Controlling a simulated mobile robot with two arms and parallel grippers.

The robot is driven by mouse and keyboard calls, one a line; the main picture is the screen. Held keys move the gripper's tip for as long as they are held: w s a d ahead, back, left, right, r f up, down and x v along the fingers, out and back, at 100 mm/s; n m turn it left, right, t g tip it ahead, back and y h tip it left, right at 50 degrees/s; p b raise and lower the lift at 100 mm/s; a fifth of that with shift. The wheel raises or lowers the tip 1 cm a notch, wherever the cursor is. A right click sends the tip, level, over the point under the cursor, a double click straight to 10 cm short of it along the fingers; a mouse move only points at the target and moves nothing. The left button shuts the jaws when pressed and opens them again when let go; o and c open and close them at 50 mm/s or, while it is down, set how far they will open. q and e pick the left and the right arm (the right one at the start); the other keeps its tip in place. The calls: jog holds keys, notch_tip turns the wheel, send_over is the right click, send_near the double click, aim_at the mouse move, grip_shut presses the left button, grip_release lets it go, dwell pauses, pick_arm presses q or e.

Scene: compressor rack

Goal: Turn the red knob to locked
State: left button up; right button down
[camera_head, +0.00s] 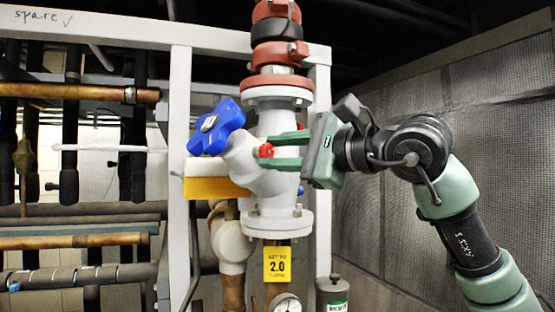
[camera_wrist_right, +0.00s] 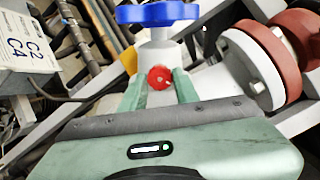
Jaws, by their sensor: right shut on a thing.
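The red knob (camera_head: 266,151) is a small round knob on the side of the white valve body (camera_head: 272,182), below and right of the blue handwheel (camera_head: 215,127). In the right wrist view the red knob (camera_wrist_right: 160,78) sits between the fingertips of my right gripper (camera_wrist_right: 159,88), with the blue handwheel (camera_wrist_right: 157,13) beyond it. My right gripper (camera_head: 274,152) reaches in from the right, and its green fingers are shut on the red knob. The knob's lock marking is too small to read. My left gripper is in neither view.
A yellow tag (camera_head: 277,264) hangs below the valve and reads "SET TO 2.0 TURNS". A pressure gauge (camera_head: 287,303) is under it. The white rack frame (camera_head: 180,130) and several pipes stand at left. A mesh wall (camera_head: 450,110) is at right, behind my arm.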

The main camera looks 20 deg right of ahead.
jog(key=m+b, duration=0.2)
jog(key=m, duration=0.3)
jog(key=shift+f+m, duration=0.15)
jog(key=shift+m, duration=0.25)
dwell(0.4)
jog(key=c, duration=1.1)
grip_release()
jog(key=shift+o, duration=0.2)
jog(key=b+v, duration=0.2)
jog(key=v, duration=0.6)
